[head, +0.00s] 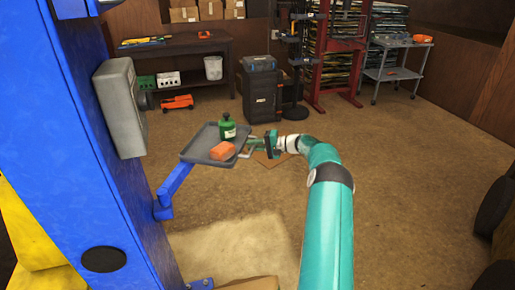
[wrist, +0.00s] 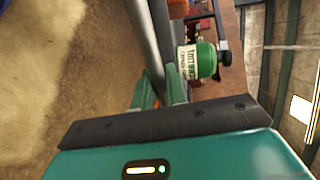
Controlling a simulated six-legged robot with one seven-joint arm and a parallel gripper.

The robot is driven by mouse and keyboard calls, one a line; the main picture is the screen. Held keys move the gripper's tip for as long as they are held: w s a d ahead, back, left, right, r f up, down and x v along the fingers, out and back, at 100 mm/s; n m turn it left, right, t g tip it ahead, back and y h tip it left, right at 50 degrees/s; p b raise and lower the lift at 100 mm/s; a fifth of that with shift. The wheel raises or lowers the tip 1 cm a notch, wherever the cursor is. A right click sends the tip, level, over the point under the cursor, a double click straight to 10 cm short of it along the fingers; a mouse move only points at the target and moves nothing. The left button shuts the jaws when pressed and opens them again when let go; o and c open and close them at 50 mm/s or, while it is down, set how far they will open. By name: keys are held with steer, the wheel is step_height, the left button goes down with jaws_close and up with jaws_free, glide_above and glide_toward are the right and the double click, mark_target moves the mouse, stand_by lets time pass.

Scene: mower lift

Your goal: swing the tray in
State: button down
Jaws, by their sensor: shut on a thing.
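The grey tray (head: 203,141) sits at the end of a blue swing arm (head: 174,186) that joins the blue post (head: 85,120). In the wrist view the fingers (wrist: 160,92) close on the grey edge of the tray (wrist: 146,45). The labelled green bottle (wrist: 203,60) shows beside it; the exact grip point is partly hidden.
Behind stand a workbench (head: 175,48), a black case (head: 259,92), a red rack (head: 335,60) and a wheeled cart (head: 395,65). The floor around the tray is mostly open.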

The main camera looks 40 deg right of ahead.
steer(key=shift+w+d+r, duration=0.1)
steer(key=shift+w+r, duration=0.2)
steer(key=shift+w, duration=0.4)
steer(key=shift+w+n+g, duration=0.1)
steer(key=shift+n+g, duration=0.2)
steer(key=c, duration=1.5)
jaws_free()
steer(key=shift+f, duration=0.2)
steer(key=v, duration=1.3)
steer(key=shift+s+d, duration=0.25)
